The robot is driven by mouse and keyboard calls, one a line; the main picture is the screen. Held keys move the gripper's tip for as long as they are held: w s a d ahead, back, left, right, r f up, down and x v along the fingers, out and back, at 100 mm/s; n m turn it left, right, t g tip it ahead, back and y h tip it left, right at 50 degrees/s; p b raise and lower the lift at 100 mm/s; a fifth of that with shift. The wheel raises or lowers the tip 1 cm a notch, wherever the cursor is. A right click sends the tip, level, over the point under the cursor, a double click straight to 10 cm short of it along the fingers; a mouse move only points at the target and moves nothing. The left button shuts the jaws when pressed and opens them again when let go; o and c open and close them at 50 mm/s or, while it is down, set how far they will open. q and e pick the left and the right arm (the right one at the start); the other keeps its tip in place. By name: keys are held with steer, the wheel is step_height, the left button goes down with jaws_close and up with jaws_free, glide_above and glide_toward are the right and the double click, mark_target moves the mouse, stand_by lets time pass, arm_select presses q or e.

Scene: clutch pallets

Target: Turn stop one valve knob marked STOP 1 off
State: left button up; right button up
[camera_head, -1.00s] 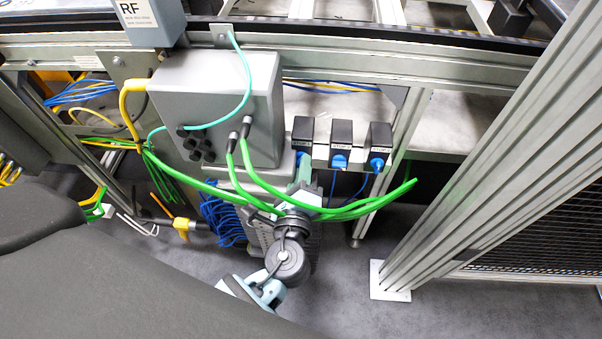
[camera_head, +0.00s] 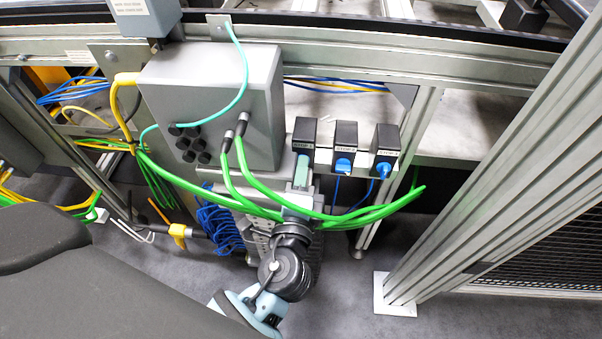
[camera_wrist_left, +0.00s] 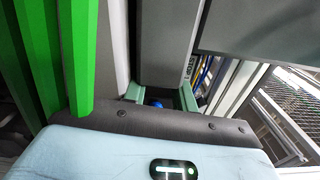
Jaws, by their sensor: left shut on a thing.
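The STOP 1 valve box (camera_head: 305,131) is the leftmost of three black boxes on the rail in the head view. Its knob is hidden there by my left gripper (camera_head: 301,174), which reaches up from below against the box's underside. In the left wrist view, the blue knob (camera_wrist_left: 155,103) shows partly between the green fingers of my left gripper (camera_wrist_left: 158,100), below the grey valve box (camera_wrist_left: 166,45). The gripper is shut on the knob. The knob's angle cannot be made out. My right gripper is out of view.
Two more valve boxes, STOP 2 (camera_head: 345,136) and STOP 3 (camera_head: 386,138), with blue knobs stand just right. Thick green cables (camera_head: 350,215) loop close around my left wrist. A grey box (camera_head: 215,110) is at the left; a metal post (camera_head: 490,170) rises at the right.

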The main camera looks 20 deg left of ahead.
arm_select(q)
steer(key=shift+r, duration=0.1)
steer(key=o, duration=1)
steer(key=shift+a, duration=0.1)
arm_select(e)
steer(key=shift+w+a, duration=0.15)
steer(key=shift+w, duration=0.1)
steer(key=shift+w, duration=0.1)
arm_select(q)
steer(key=shift+s, duration=0.1)
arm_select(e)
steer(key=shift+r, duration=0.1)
